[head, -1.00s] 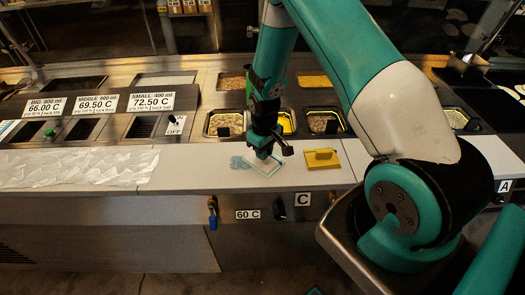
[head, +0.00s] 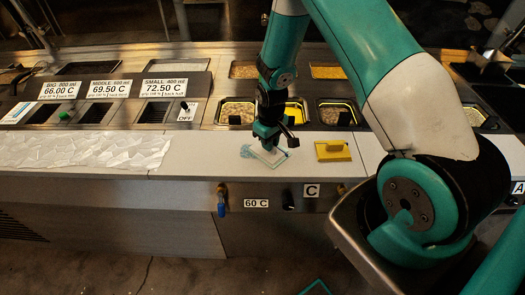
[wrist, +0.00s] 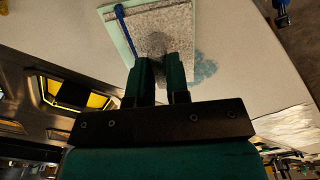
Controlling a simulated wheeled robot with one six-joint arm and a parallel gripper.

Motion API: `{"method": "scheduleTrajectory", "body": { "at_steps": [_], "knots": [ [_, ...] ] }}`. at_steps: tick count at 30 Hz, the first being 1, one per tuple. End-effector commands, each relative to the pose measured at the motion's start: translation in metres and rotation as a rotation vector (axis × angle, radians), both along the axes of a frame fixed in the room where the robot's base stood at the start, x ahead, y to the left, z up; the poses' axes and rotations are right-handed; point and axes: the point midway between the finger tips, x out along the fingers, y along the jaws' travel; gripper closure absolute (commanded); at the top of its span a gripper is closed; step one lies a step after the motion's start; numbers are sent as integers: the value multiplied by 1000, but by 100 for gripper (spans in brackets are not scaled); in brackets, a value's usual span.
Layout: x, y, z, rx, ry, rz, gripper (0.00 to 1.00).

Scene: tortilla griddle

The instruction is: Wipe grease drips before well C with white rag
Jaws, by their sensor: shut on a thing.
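In the wrist view the rag (wrist: 181,20) looks speckled, with a pale green edge and a blue stripe. My gripper (head: 267,143) is shut on a raised part at the rag's middle; the fingers also show in the wrist view (wrist: 161,72). A blue-grey grease patch (head: 245,151) shows at the rag's left edge in the head view and beside it in the wrist view (wrist: 204,68). The rag may hide part of it.
A yellow block with a handle (head: 333,152) sits on the strip to the right of the rag. Crumpled white sheeting (head: 80,152) covers the strip at left. Wells with food (head: 236,112) line the back. Knobs and a blue-handled valve (head: 221,205) stick out from the front panel.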

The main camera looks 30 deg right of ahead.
Motion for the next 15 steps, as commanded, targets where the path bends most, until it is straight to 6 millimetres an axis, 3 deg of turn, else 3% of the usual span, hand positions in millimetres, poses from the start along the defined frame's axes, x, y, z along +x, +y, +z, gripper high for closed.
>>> {"method": "scheduleTrajectory", "body": {
  "at_steps": [6,15],
  "knots": [
    [7,17,-2,2,1,1,100],
    [9,23,-3,4,2,2,100]
  ]
}}
